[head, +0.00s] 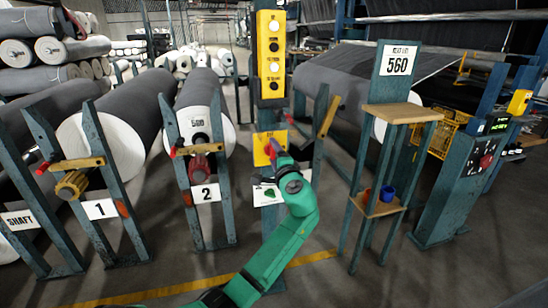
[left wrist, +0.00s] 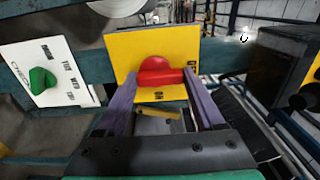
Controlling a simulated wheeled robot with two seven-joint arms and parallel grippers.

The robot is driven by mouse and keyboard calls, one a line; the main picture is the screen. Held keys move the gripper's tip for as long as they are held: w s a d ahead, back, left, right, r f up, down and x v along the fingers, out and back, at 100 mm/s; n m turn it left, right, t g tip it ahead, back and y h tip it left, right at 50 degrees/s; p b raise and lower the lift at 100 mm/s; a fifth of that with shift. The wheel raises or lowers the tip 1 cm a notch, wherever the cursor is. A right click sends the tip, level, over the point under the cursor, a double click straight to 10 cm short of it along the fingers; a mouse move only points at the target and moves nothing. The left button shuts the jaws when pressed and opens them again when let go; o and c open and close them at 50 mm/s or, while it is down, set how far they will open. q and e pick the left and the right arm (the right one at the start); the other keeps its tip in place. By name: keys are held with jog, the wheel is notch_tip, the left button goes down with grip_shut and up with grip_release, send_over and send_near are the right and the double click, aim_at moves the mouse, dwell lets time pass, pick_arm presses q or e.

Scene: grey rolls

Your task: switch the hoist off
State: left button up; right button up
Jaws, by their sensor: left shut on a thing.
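A red rotary knob (left wrist: 158,73) sits on a yellow plate (left wrist: 128,48) on a blue-green post. Its handle lies roughly level and points right in the left wrist view. The plate's lettering is too small to read surely. My left gripper (left wrist: 161,82) is shut on the red knob, with a purple finger on either side. In the head view the left gripper (head: 276,153) reaches the yellow plate (head: 260,150) and hides most of the knob. My right gripper is in neither view.
A white plate with a green knob (left wrist: 42,80) is beside the yellow plate. Above, the post carries a yellow button box (head: 271,52). Grey rolls (head: 198,95) on stands are left; a wooden-shelved stand marked 560 (head: 398,112) and a control cabinet (head: 455,190) are right.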

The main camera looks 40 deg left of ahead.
pick_arm(q)
jog(key=shift+f, duration=0.1)
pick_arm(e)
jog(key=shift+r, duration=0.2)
pick_arm(q)
jog(key=o, duration=1.4)
jog(key=shift+d, duration=0.1)
jog(key=v, duration=1.4)
jog(key=shift+s+d+p, duration=0.2)
jog(key=shift+p, duration=0.2)
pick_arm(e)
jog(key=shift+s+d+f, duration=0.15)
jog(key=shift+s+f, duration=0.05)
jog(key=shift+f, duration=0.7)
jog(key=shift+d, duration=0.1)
